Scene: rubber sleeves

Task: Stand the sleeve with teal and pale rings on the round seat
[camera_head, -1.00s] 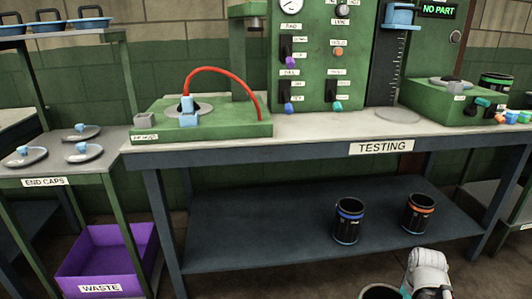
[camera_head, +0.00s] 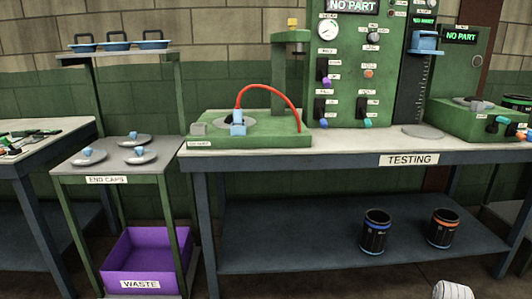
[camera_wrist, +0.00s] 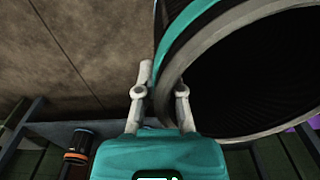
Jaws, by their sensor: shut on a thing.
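My gripper (camera_wrist: 162,92) is shut on the wall of a dark sleeve with a teal ring and a pale rim (camera_wrist: 190,32). In the wrist view, the sleeve's wide open end fills the upper right, and much of its outside is hidden. In the head view, only a pale part of my arm shows at the bottom edge; the held sleeve is out of view. A flat round grey disc (camera_head: 422,131) lies bare on the testing bench.
The testing bench (camera_head: 345,150) has a blue-ringed sleeve (camera_head: 375,232) and an orange-ringed sleeve (camera_head: 442,228) on its lower shelf. A red hose (camera_head: 268,88) arches over the left fixture. An end-cap stand (camera_head: 105,181) and purple waste bin (camera_head: 150,258) stand left.

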